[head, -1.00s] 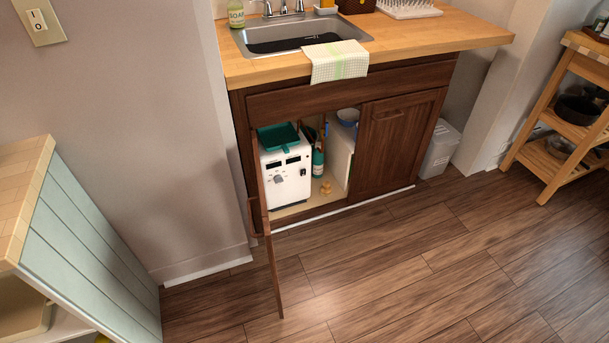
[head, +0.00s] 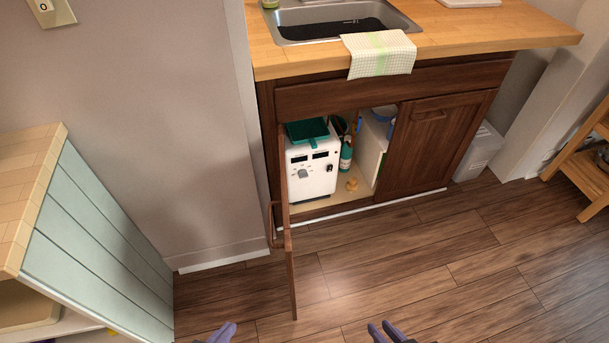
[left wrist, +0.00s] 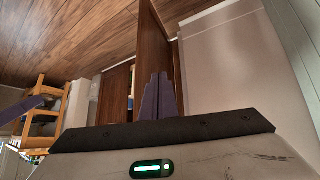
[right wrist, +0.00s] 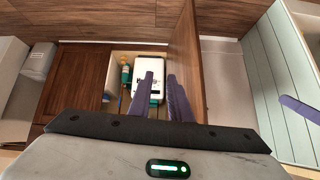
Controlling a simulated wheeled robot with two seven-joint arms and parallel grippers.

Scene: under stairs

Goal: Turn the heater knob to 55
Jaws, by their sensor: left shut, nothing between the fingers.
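The white heater (head: 312,178) stands inside the open cabinet under the sink. Its grey knob (head: 303,173) is on the front panel, below dark display windows; the knob's setting is too small to read. The heater also shows upside down in the right wrist view (right wrist: 150,68), partly behind my fingers. My left gripper (head: 225,328) is shut and empty at the bottom of the head view, left of the open door and apart from the heater. My right gripper (head: 381,326) is open and empty, right of the door and in front of the cabinet, apart from the heater.
The open cabinet door (head: 287,235) juts out between my grippers. A teal dustpan (head: 306,131) lies on the heater. A green bottle (head: 346,156) and a yellow duck-like item (head: 352,184) are beside it. A panelled counter (head: 95,235) stands left. Floor in front is clear.

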